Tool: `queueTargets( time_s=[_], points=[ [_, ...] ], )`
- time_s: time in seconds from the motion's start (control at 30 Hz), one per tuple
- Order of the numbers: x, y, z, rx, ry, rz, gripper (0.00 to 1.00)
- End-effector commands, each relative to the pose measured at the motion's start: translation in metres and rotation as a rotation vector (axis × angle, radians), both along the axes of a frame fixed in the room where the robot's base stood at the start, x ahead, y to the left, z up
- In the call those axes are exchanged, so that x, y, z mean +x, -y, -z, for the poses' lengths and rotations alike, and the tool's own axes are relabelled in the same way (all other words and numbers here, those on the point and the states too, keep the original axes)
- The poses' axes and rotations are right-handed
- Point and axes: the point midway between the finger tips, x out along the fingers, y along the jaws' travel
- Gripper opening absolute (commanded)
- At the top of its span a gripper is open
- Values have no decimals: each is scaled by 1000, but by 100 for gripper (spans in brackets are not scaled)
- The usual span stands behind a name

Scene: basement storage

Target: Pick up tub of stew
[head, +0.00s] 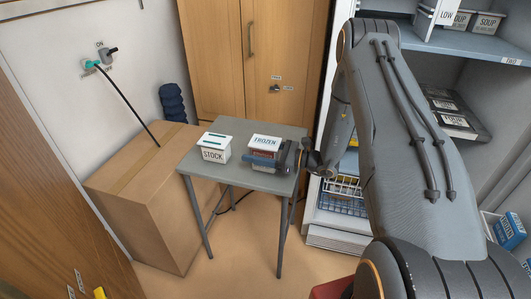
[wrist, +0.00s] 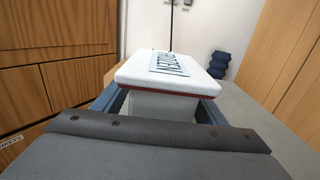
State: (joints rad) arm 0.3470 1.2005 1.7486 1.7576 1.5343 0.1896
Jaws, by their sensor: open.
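My gripper (head: 263,160) reaches in from the right at the tub's height. In the wrist view its blue fingers (wrist: 160,112) are apart, one on each side of the tub below the lid. Whether they touch its sides cannot be told. A white tub marked STOCK (head: 214,147) stands to its left.
An open fridge or freezer with shelves (head: 470,45), several tubs and a wire basket (head: 343,195) stands right. Wooden cupboard doors (head: 215,60) are behind.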

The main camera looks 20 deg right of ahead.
Motion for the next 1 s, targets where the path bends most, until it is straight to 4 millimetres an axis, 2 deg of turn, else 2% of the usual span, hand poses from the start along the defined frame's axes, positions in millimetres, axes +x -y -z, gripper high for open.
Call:
queueTargets(
  time_s=[0.27, 0.63, 1.0],
  points=[
    [2, -3, 0, 0, 0, 0, 66],
    [2, -3, 0, 0, 0, 0, 5],
    [2, -3, -5, 1, 3, 0, 5]
  ],
)
